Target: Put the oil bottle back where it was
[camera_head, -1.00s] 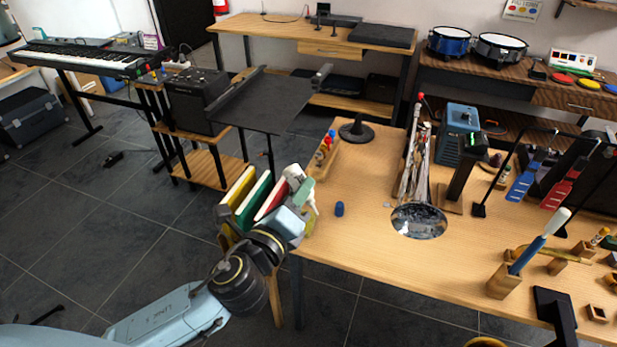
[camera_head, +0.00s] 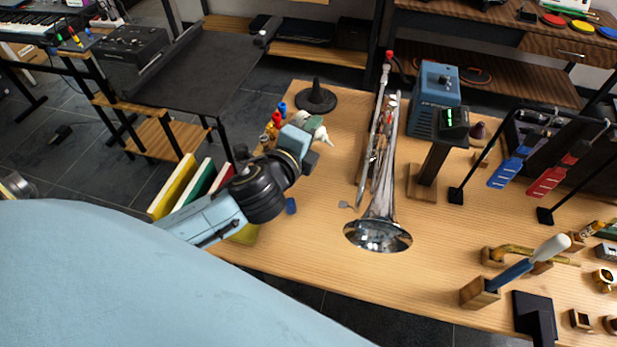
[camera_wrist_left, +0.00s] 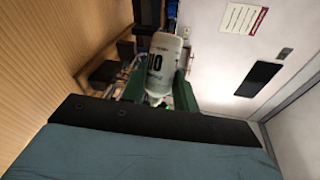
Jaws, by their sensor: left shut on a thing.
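My left gripper (camera_head: 308,152) reaches over the left part of the wooden table, near the back left edge. It is shut on the white oil bottle (camera_wrist_left: 161,68), whose printed label appears upside down in the left wrist view. In the head view only a pale part of the bottle (camera_head: 318,131) shows past the gripper. Beside it stands a small wooden rack holding small items with red, blue and yellow tops (camera_head: 272,126), partly hidden by my arm. I cannot tell whether the bottle touches the rack or table. My right gripper is not in view.
A small blue cap (camera_head: 290,206) lies on the table (camera_head: 330,222) near my left forearm. A silver trumpet (camera_head: 380,225) stands to the right, and a black round-based stand (camera_head: 316,98) is behind. Upright coloured books (camera_head: 175,188) are at the left edge.

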